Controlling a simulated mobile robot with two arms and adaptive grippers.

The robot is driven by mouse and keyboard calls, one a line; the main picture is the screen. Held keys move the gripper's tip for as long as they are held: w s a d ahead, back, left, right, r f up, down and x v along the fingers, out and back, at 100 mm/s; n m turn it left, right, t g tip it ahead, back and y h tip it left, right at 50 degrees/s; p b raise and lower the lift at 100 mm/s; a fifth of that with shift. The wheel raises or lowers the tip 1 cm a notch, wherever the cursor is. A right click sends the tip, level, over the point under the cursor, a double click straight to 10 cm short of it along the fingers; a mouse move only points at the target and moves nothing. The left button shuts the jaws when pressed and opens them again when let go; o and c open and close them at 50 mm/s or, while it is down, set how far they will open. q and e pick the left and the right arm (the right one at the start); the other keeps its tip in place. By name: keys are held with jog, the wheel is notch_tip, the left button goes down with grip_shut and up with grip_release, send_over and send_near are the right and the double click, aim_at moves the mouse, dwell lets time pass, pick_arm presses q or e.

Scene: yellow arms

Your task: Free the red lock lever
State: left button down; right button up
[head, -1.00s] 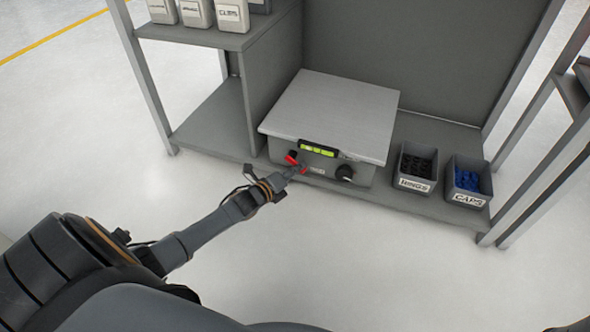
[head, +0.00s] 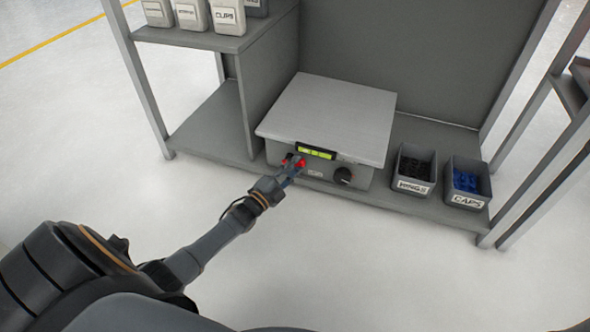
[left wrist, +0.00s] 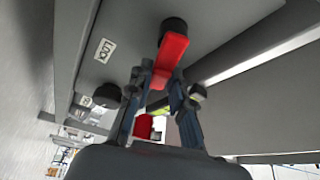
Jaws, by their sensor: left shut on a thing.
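The red lock lever (head: 302,163) is on the front of a grey box with a flat top plate (head: 335,112). Red shows on both sides of my left gripper (head: 293,163), which covers the lever's middle. In the left wrist view the lever (left wrist: 171,54) runs from a black round pivot (left wrist: 174,28) down between the fingertips of my left gripper (left wrist: 160,80), which is shut on it. A second red piece (left wrist: 144,127) shows lower between the fingers; how it joins the lever is hidden. My right gripper is not in view.
A green display (head: 316,152) and a black knob (head: 343,175) are right of the lever. Bins marked WINGS (head: 413,186) and CAPS (head: 467,200) stand right of the box on the grey shelf (head: 215,125). The floor in front is clear.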

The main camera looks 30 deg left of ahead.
pick_arm(q)
jog(key=n, duration=0.1)
jog(key=n+t+y, duration=0.1)
jog(key=n, duration=0.1)
jog(key=r+n, duration=0.1)
jog(key=n, duration=0.1)
jog(key=shift+s+a+t+y+b, duration=0.1)
jog(key=shift+a+t+y+b, duration=0.2)
jog(key=shift+y, duration=0.1)
jog(key=shift+n, duration=0.4)
jog(key=c, duration=1.2)
grip_release()
jog(key=shift+a, duration=0.1)
jog(key=v, duration=1.2)
jog(key=shift+f, duration=0.1)
